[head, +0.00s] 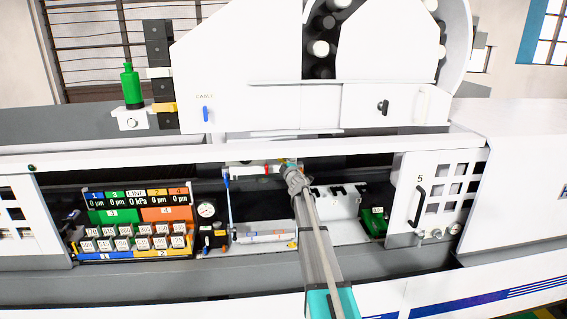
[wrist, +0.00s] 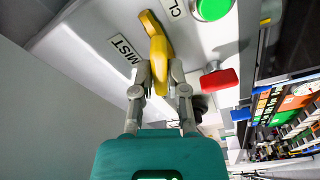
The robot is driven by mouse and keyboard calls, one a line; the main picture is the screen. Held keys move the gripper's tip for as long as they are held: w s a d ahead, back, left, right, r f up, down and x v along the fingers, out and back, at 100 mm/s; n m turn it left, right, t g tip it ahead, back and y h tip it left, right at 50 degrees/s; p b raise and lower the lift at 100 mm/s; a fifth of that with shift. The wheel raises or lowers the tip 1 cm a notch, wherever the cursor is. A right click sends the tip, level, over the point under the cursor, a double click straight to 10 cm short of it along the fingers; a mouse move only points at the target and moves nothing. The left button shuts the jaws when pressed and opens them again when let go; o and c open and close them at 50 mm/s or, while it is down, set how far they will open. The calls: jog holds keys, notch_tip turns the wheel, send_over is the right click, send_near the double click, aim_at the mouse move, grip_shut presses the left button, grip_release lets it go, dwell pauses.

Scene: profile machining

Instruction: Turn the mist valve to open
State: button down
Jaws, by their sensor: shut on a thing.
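The mist valve shows in the wrist view as a yellow lever handle (wrist: 153,35) on a pale panel, beside a label reading MIST (wrist: 125,48). My gripper (wrist: 160,70) has one finger on each side of the handle's lower end and is shut on it. The handle's upper end sticks out beyond the fingertips, tilted a little to the left in the picture. In the head view my gripper (head: 292,170) reaches into the open bay under the machine's white upper housing. There the valve is too small and too covered by my gripper to make out.
A round green button (wrist: 213,8) and a red handle (wrist: 218,80) sit close to the right of the valve in the wrist view. In the head view, a gauge (head: 206,210) and labelled blocks stand left in the bay. A white door marked 5 (head: 407,200) bounds its right.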

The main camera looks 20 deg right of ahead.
jog(key=shift+n, duration=0.4)
jog(key=n+p, duration=0.1)
jog(key=n, duration=0.3)
jog(key=shift+r+g, duration=0.1)
jog(key=shift+g, duration=0.2)
jog(key=c, duration=0.5)
grip_release()
jog(key=shift+s+a, duration=0.35)
jog(key=shift+s, duration=0.8)
jog(key=shift+s+a, duration=0.3)
jog(key=shift+s, duration=0.8)
jog(key=shift+s+a, duration=0.35)
jog(key=shift+s, duration=0.8)
